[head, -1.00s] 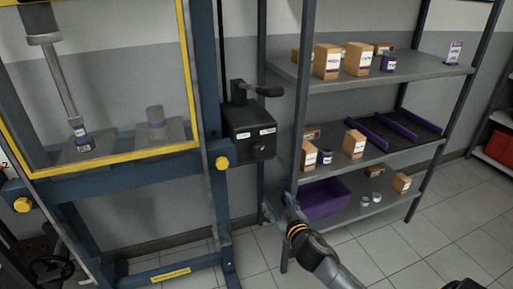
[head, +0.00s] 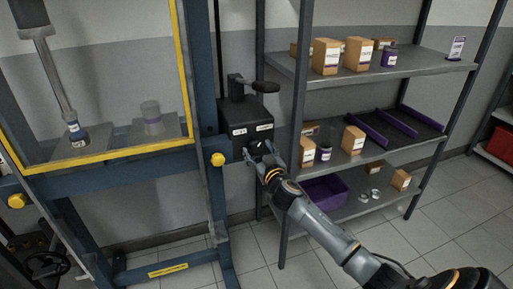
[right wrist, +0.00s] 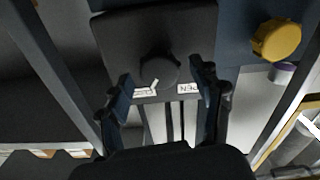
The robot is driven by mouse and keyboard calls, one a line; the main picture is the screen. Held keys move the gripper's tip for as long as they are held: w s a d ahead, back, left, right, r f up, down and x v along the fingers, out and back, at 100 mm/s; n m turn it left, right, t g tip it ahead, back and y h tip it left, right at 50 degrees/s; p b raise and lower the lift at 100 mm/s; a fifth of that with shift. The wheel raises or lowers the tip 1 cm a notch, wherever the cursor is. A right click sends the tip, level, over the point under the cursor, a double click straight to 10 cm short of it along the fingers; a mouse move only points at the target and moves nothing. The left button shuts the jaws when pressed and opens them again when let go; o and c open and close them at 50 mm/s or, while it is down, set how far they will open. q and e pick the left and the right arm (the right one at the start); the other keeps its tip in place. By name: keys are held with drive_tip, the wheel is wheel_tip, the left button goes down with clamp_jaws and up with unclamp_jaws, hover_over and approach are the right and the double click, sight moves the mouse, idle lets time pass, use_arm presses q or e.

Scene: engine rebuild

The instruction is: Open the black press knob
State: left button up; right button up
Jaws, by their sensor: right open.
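The press has a black control box (head: 246,112) with a lever on top and two white labels on its front. In the right wrist view its round black knob (right wrist: 158,70) shows a white pointer mark, between two labels, one of which reads OPEN upside down. My right gripper (head: 257,152) is at the front of the box and hides most of the knob in the head view. In the right wrist view the open fingers (right wrist: 162,78) stand on either side of the knob. I cannot tell whether they touch it. My left gripper is not in view.
The blue press frame (head: 212,85) with yellow knobs (head: 218,159) stands just left of the box. A grey shelf rack (head: 425,68) with cardboard boxes and a purple bin (head: 325,190) stands close on the right. The tiled floor in front is clear.

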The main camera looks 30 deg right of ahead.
drive_tip(key=shift+x, duration=0.8)
drive_tip(key=c, duration=1.1)
drive_tip(key=shift+c, duration=0.2)
